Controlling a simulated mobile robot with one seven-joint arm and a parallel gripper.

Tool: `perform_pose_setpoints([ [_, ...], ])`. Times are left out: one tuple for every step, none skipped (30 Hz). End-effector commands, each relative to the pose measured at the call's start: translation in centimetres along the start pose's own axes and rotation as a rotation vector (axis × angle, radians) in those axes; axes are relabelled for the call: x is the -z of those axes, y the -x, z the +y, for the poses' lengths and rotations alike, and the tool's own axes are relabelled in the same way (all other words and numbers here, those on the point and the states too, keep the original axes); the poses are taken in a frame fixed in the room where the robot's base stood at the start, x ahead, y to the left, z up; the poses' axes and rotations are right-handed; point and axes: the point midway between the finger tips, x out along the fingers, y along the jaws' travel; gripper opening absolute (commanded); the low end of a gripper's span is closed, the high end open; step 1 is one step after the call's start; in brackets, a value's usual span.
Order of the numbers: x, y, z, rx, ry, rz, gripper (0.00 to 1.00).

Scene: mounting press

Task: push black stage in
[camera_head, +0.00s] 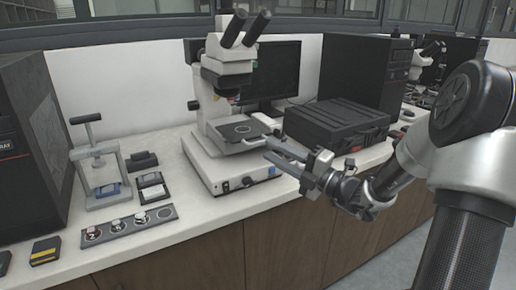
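The black stage (238,131) is a dark flat plate with a round centre, on the white microscope (222,75) in the middle of the bench. A light bracket-like part (254,142) sticks out at the stage's right front. My gripper (268,149) is just right of the stage, its fingers pointing left at that part. The two fingers look apart, with nothing seen between them. Whether a fingertip touches the stage or the bracket cannot be told from this view.
A small hand press (103,190) with a blue piece and a sample strip (128,226) stand at the left. A black case (337,125) lies behind my gripper. A monitor (278,72) stands behind the microscope. Bare bench lies in front of the microscope's left side.

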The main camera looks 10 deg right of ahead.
Motion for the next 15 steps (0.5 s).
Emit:
perform_pose_setpoints([
  [0.1, -1.1, -0.2, -0.002, 0.002, 0.005, 0.28],
  [0.1, -1.7, -0.2, -0.001, 0.003, 0.004, 0.28],
  [0.1, -2.4, -0.2, -0.002, 0.003, 0.004, 0.28],
  [0.1, -2.9, -0.2, -0.001, 0.002, 0.003, 0.28],
  [0.1, -3.4, -0.2, -0.001, 0.002, 0.003, 0.28],
  [0.1, -4.0, -0.1, -0.002, 0.002, 0.003, 0.28],
  [0.1, -4.4, -0.1, -0.001, 0.001, 0.003, 0.28],
  [0.1, -4.7, -0.1, -0.001, 0.001, 0.003, 0.28],
  [0.1, -5.1, -0.1, -0.001, 0.001, 0.002, 0.28],
  [0.1, -5.3, -0.1, -0.001, 0.001, 0.002, 0.28],
  [0.0, -5.5, -0.1, -0.001, 0.001, 0.002, 0.28],
  [0.0, -5.7, 0.0, 0.0, 0.001, 0.001, 0.28],
  [0.0, -5.8, 0.0, 0.0, 0.001, 0.001, 0.28],
  [0.0, -5.9, 0.0, 0.0, 0.001, 0.001, 0.28],
  [0.0, -5.9, 0.0, 0.001, 0.001, 0.0, 0.28],
])
